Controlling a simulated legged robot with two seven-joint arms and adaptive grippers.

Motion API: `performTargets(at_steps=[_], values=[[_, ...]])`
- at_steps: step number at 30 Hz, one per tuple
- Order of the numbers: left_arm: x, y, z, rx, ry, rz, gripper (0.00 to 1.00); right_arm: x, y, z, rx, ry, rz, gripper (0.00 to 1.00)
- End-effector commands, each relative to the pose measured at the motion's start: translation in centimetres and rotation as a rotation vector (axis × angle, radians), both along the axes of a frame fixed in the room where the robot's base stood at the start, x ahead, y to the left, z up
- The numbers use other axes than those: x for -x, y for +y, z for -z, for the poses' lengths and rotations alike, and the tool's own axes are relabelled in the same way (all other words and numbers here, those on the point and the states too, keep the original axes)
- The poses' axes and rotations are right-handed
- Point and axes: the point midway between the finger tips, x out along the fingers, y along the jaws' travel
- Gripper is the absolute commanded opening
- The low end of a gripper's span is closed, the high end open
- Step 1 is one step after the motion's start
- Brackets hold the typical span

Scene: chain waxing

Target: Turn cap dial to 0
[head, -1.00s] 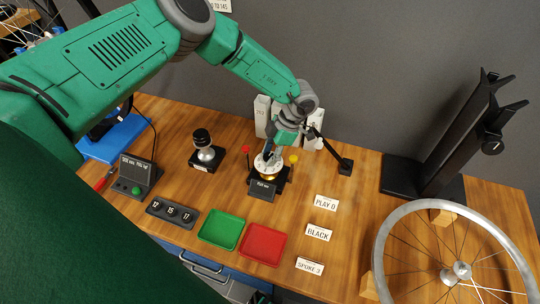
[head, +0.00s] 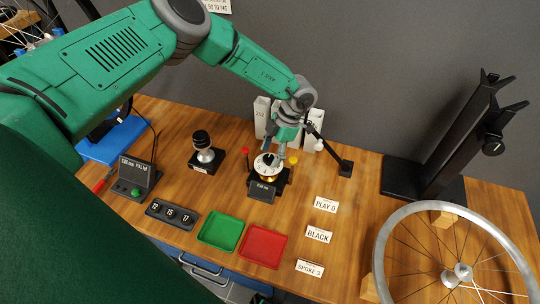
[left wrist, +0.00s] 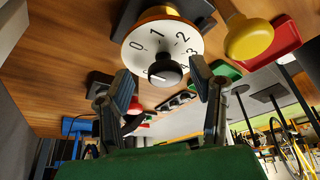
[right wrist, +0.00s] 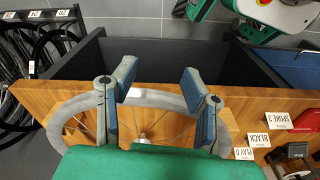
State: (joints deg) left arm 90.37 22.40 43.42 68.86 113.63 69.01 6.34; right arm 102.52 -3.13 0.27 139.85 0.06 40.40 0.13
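The cap dial (head: 266,161) is a white disc on a black-and-gold base, with a small display in front. In the left wrist view the dial face (left wrist: 140,60) shows numerals from 0 upward around a black centre knob (left wrist: 166,70). I cannot tell which numeral is set. My left gripper (head: 272,152) is just above the dial. In the left wrist view my left gripper (left wrist: 160,78) is open, its fingers apart on either side of the knob without visible contact. My right gripper (right wrist: 158,76) is open and empty, seen only in its wrist view.
Green (head: 221,231) and red (head: 263,245) trays lie in front. A black-knobbed device (head: 204,153) stands left. Label cards, a wheel (head: 383,250) and a black stand (head: 440,150) are right.

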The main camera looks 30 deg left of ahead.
Motion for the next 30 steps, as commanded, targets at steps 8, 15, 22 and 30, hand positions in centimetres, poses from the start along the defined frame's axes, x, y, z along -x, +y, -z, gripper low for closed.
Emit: performTargets(at_steps=[8, 15, 22, 30], values=[[0.5, 0.0, 0.3, -0.001, 0.012, 0.002, 0.51, 0.0, 0.0, 0.0, 0.0, 0.0, 0.0, 0.4], [-0.4, -0.5, -2.0, -0.001, 0.011, 0.002, 0.51, 0.2, 0.0, -0.1, 0.0, -0.003, 0.0, 0.4], [-2.1, -1.4, -6.6, 0.0, 0.008, 0.003, 0.51, 0.2, 0.0, -0.1, 0.0, -0.003, 0.0, 0.4], [-3.5, -2.2, -10.1, -0.001, 0.01, 0.003, 0.51, 0.2, 0.0, -0.1, 0.0, -0.003, 0.0, 0.4]])
